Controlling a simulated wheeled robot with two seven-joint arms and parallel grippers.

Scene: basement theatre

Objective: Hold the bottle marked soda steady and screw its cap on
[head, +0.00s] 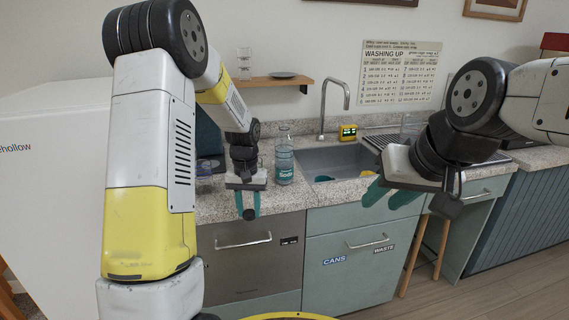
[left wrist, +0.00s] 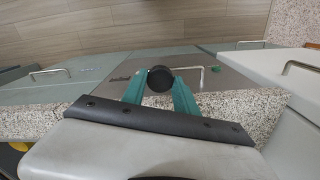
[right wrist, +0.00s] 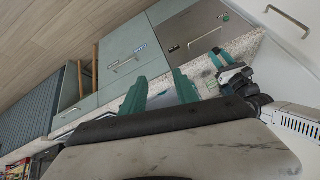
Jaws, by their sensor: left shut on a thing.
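The clear bottle marked soda (head: 284,165), with a teal label, stands upright on the granite counter left of the sink. No cap shows on its neck. My left gripper (head: 249,208) is shut on a round black cap (head: 248,214), in front of the counter edge and left of the bottle. In the left wrist view the cap (left wrist: 160,79) sits between the teal fingertips. My right gripper (head: 388,196) is open and empty in front of the sink, right of the bottle. Its spread fingers show in the right wrist view (right wrist: 160,90).
The sink (head: 345,157) with a tall faucet (head: 323,112) lies right of the bottle. A wall shelf (head: 265,82) hangs above.

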